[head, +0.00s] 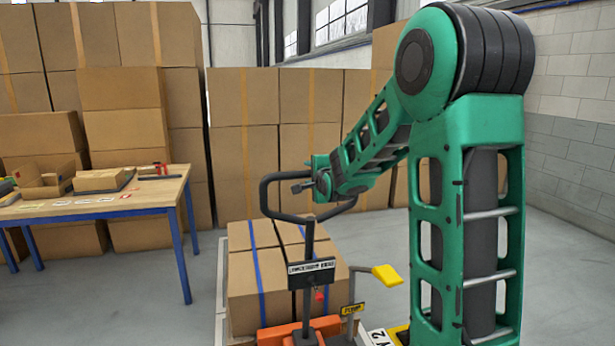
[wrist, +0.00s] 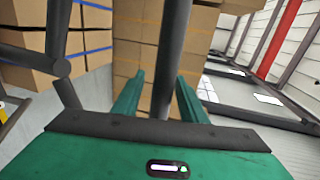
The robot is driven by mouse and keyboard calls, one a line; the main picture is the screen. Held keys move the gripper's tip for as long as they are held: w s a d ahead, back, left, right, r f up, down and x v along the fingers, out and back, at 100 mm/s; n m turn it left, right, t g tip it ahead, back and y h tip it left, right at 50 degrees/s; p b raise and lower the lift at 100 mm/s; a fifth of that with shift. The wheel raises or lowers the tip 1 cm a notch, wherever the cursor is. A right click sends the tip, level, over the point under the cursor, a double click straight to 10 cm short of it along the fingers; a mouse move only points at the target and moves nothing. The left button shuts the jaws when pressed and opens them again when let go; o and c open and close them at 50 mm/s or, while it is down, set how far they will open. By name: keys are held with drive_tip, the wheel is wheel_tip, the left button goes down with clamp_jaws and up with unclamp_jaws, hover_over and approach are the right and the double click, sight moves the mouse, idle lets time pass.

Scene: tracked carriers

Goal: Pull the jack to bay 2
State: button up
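The jack has an orange body (head: 278,334), a dark upright post and a dark loop handle (head: 264,195). My gripper (head: 308,186) is at the handle's upper bar in the head view. In the wrist view, its two green fingers (wrist: 160,98) stand apart, with a dark bar of the handle (wrist: 173,50) between them. The bar is nearer the right finger, with a gap on the left; I cannot tell whether it touches. A plate with a "2" (head: 378,337) shows low in the head view, partly hidden by my arm.
Strapped cartons (head: 255,285) stand just behind the jack's post. A yellow paddle-shaped part (head: 387,275) sticks out at its right. A blue-legged table (head: 110,208) with boxes stands at left. Tall carton stacks (head: 243,150) line the back. Floor is clear between table and jack.

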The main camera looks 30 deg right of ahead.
drive_tip(key=shift+w+d+f, duration=0.15)
drive_tip(key=shift+w+d, duration=0.05)
drive_tip(key=shift+w, duration=0.4)
drive_tip(key=shift+c, duration=0.6)
clamp_jaws()
drive_tip(key=shift+s+f, duration=0.1)
